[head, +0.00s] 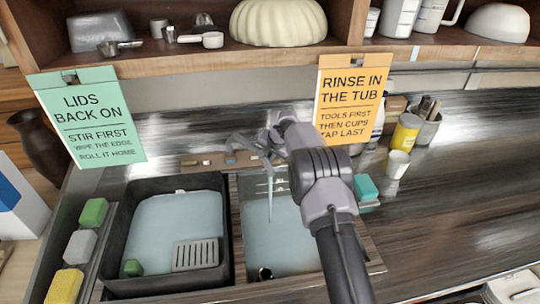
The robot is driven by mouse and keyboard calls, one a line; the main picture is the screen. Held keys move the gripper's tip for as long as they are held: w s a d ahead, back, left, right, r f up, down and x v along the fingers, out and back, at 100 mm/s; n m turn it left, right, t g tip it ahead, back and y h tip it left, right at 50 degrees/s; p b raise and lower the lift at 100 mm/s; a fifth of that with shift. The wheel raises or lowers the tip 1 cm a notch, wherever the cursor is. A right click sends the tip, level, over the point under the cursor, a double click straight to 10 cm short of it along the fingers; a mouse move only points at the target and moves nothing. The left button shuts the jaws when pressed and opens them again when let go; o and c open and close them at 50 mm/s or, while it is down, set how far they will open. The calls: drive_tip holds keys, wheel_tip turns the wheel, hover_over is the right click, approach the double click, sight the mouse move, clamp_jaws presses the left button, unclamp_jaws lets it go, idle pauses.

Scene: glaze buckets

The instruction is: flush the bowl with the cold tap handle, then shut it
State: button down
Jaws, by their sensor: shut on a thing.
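The sink bowl (285,240) is the right-hand basin, pale blue inside, with a round drain (265,273) near its front. A grey tap (243,146) stands behind it on a wooden ledge. A thin stream of water (270,198) falls from the tap into the bowl. My gripper (275,128) is at the right side of the tap, shut on the cold tap handle. The handle and the fingertips are mostly hidden by my arm and wrist, so I cannot tell the handle's angle. My arm covers the bowl's right side.
A black tub (117,245) with a grey grate (195,254) stands left of the bowl. Sponges (80,246) line its left side. A yellow jar (405,131) and white cup (397,164) stand right. Two signs (352,97) hang from the shelf. The right counter is mostly clear.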

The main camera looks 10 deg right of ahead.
drive_tip(key=n, duration=0.2)
drive_tip(key=shift+n, duration=0.4)
drive_tip(key=c, duration=1.5)
unclamp_jaws()
drive_tip(key=shift+o, duration=0.2)
drive_tip(key=p+v, duration=0.3)
drive_tip(key=v, duration=1.4)
drive_tip(key=shift+a+r, duration=0.15)
drive_tip(key=shift+r, duration=0.1)
